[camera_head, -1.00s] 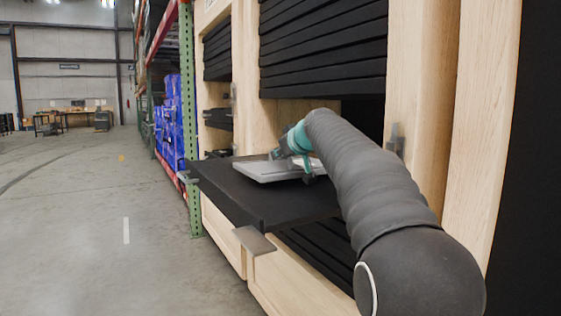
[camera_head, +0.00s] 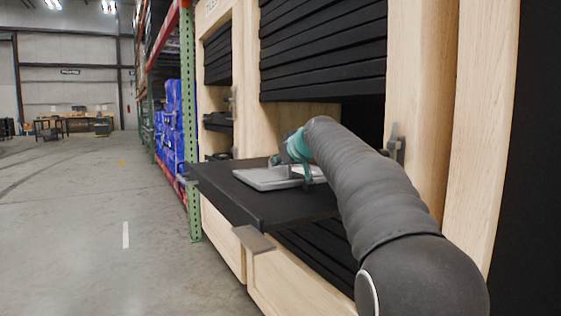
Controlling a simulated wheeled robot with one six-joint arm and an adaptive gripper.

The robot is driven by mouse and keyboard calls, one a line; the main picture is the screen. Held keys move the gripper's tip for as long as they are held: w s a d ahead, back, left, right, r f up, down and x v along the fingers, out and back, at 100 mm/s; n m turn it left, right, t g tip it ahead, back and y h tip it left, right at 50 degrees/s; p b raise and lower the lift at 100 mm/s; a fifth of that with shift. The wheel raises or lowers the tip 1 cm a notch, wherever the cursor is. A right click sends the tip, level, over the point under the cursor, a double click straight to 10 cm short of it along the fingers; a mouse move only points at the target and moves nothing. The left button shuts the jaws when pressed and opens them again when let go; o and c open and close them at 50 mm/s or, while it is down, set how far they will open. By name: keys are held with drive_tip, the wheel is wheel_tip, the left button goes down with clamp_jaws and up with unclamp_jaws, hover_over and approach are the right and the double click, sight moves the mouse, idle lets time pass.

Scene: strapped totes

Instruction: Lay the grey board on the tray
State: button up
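The grey board (camera_head: 262,180) is a flat, light grey plate that looks to lie flat on the black tray (camera_head: 232,201), towards its far part. The tray sticks out of the wooden rack like a pulled-out shelf. My gripper (camera_head: 301,178) is teal and grey and is at the board's right part, over the tray. My arm comes in from the lower right and hides part of the tray. The fingertips are small and partly hidden, so I cannot tell whether they still grip the board.
The wooden rack (camera_head: 424,120) holds a stack of black trays (camera_head: 322,50) above and more below. A metal bracket (camera_head: 254,240) sits at the tray's front. Blue totes (camera_head: 170,120) stand on a green-posted rack farther back. The concrete floor (camera_head: 90,230) at left is clear.

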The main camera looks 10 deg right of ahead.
drive_tip(key=shift+o, duration=1.3)
drive_tip(key=shift+f, duration=0.5)
drive_tip(key=shift+r+p, duration=0.5)
drive_tip(key=shift+s+d+r, duration=0.1)
drive_tip(key=shift+d+r, duration=0.05)
drive_tip(key=shift+r, duration=0.2)
drive_tip(key=v, duration=1.1)
drive_tip(key=shift+s+r, duration=0.25)
drive_tip(key=shift+s, duration=0.1)
